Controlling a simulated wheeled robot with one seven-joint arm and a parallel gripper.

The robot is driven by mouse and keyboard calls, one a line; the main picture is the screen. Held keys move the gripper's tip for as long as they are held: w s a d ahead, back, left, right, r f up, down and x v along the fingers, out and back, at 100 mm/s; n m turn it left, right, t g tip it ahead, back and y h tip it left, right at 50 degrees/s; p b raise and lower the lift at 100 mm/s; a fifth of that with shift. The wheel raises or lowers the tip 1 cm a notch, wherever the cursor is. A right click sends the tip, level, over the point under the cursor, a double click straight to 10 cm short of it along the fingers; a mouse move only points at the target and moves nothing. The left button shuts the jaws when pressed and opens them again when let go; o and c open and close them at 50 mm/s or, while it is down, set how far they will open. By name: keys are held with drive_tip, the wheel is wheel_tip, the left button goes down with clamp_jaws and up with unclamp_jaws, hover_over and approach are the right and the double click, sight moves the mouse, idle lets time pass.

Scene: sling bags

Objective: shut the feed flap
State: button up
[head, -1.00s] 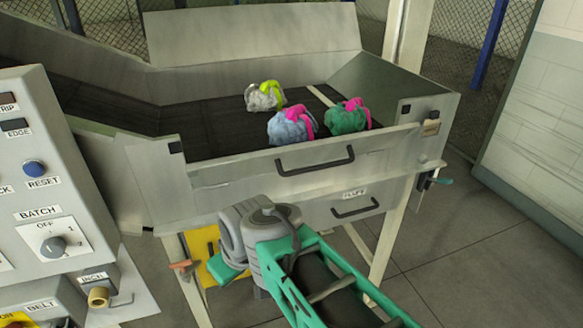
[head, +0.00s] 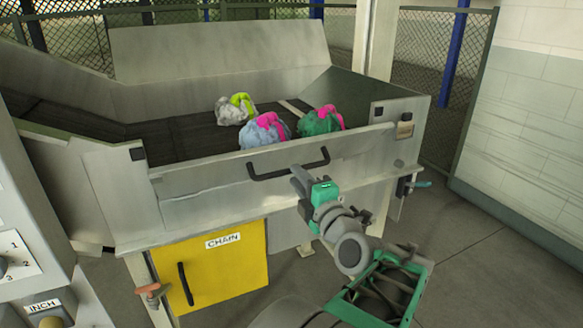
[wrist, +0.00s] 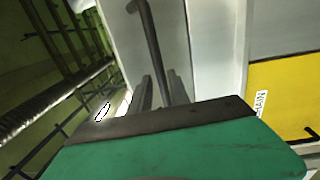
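The feed flap appears to be the grey metal front panel (head: 215,178) of the hopper, with a black bar handle (head: 262,173). Its upper edge seems to lean outward from the side walls, so it looks partly open. My gripper (head: 298,176) is at the handle's right part, in front of the flap. In the wrist view, the handle (wrist: 147,35) runs down between my two fingers (wrist: 162,92). The fingers look apart, one on each side of the bar; firm contact is not visible. My gripper body hides the handle's near end there.
Three bundled sling bags lie on the dark belt behind the flap: grey-lime (head: 235,108), blue-pink (head: 264,130) and green-pink (head: 321,120). A yellow CHAIN door (head: 225,265) is below. A control panel (head: 25,230) stands left. Floor at the right is clear.

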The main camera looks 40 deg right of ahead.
drive_tip(key=p+x, duration=0.1)
drive_tip(key=x, duration=0.3)
drive_tip(key=shift+w, duration=0.1)
clamp_jaws()
idle(1.3)
